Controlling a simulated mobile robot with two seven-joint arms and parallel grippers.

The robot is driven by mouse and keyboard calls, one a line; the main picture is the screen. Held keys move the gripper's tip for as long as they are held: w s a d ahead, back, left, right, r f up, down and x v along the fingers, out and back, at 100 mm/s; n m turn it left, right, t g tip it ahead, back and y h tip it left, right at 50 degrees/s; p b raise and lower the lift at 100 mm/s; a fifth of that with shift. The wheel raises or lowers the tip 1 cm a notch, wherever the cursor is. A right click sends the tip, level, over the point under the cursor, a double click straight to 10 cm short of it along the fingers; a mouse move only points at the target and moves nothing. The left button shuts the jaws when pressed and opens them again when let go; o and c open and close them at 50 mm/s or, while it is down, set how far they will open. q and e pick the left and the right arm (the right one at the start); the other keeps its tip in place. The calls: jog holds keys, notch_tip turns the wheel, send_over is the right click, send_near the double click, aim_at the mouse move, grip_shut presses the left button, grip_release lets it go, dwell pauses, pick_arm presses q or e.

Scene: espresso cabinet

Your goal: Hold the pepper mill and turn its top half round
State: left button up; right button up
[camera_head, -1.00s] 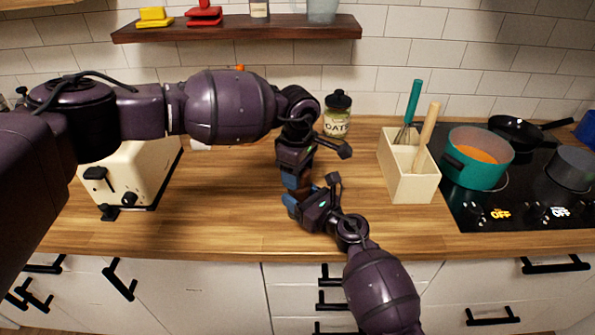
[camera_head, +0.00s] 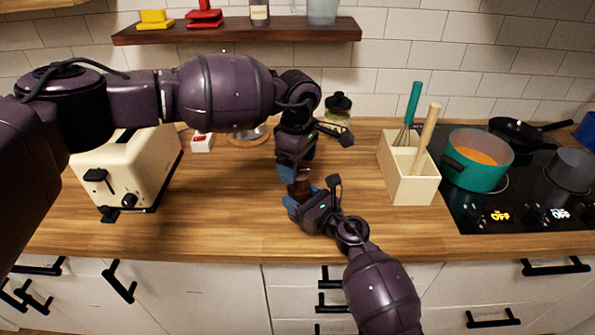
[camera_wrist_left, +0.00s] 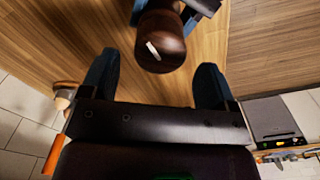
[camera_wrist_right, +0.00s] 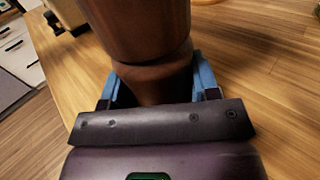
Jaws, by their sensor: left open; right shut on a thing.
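The dark brown wooden pepper mill (camera_head: 301,186) stands upright over the counter, partly hidden by my grippers. My right gripper (camera_head: 305,203) is shut on its lower part; the right wrist view shows the blue fingers either side of the mill (camera_wrist_right: 150,78), below the wider top half. My left gripper (camera_head: 293,172) is open and points down just above the mill. In the left wrist view the mill's round top (camera_wrist_left: 160,48), with a white mark, lies beyond and between the spread fingertips (camera_wrist_left: 154,72), apart from them.
A cream toaster (camera_head: 130,165) stands at the left. A cream utensil box (camera_head: 408,180) and a teal pot (camera_head: 477,158) on the black hob are to the right. The counter's front middle is clear.

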pick_arm(q)
notch_tip(320, 180, up, 9)
jog(key=shift+f, duration=0.15)
pick_arm(e)
jog(key=o, duration=1.4)
jog(key=shift+s+d, duration=0.1)
